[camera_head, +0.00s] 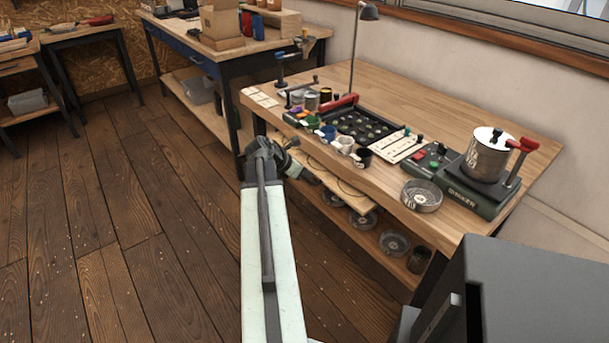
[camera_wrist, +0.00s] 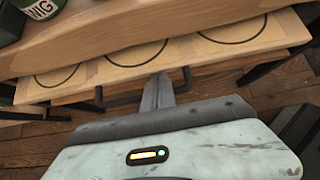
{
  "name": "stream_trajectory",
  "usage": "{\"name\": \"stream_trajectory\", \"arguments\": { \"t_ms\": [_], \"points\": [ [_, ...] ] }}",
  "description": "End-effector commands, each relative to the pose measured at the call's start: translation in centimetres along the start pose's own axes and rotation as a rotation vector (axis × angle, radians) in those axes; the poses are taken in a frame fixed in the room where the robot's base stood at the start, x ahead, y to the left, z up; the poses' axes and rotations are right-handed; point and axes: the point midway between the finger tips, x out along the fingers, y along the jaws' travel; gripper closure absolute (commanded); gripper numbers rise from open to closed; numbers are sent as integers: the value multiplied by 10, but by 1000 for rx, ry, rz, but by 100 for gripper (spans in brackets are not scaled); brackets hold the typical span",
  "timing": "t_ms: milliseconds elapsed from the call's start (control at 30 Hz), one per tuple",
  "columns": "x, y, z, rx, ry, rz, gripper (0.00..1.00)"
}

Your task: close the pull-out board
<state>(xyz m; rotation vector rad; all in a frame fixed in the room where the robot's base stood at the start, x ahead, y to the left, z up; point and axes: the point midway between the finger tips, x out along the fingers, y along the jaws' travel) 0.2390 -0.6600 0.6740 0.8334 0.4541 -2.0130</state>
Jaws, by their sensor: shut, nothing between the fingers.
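The pull-out board (camera_wrist: 196,57) is a pale wooden board with dark rings drawn on it. It sticks out from under the table top (camera_wrist: 150,22) in the wrist view. In the head view the board (camera_head: 322,177) shows as a thin strip beneath the table's front edge. A dark bar handle (camera_wrist: 122,100) runs along its front. My gripper (camera_wrist: 159,82) is shut and empty, with its fingertips at the middle of the handle and the board's front edge. I cannot tell whether they touch. In the head view my arm partly hides the board's left end.
A lower shelf (camera_head: 385,262) with several round tins lies under the table. Cups, a tray and a burner (camera_head: 462,178) with a pot stand on the top. A dark grey box (camera_head: 535,290) is at the lower right. Wooden floor (camera_head: 120,220) at left is clear.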

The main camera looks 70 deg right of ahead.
Motion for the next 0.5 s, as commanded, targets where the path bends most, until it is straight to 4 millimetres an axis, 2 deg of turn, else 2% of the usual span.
{"name": "stream_trajectory", "arguments": {
  "t_ms": [300, 500],
  "points": [
    [20, 1, 19, 1, 1, 0, 100],
    [19, 0, 19, -1, 1, 1, 100]
  ]
}}
